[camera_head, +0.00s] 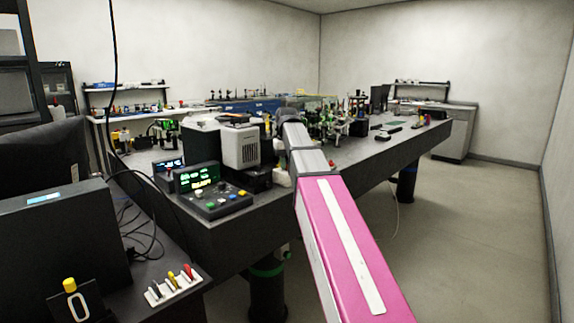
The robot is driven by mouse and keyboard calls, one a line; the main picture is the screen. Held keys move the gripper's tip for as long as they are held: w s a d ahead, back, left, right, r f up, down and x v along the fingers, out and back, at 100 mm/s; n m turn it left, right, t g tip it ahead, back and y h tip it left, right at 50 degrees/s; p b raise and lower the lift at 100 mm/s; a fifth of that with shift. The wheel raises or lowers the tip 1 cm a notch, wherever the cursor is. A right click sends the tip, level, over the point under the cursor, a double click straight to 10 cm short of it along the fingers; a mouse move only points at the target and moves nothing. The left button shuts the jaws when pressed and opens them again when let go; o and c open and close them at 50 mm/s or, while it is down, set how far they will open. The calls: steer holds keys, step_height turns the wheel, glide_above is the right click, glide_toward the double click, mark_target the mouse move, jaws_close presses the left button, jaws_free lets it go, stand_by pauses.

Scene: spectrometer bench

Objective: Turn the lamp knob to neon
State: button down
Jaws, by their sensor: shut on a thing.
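My arm reaches from the bottom right over the front edge of the dark optical bench (225,238). Its far grey end is beside a white vented housing (241,149). My gripper's fingers are hidden behind the arm, so I cannot see what they touch. I cannot make out the lamp knob or its setting. A dark control box (216,203) with several coloured buttons stands at the bench's front left. Behind it is a display (196,178) with green and yellow text, too small to read.
Dense optics (325,118) crowd the bench beyond my arm. At the left front, a side desk holds a dark case (60,245), loose cables, and a white rack (174,288) with coloured-handled tools. The floor (475,225) at right is clear.

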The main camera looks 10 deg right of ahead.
steer(key=shift+m, duration=0.4)
steer(key=c, duration=1)
jaws_free()
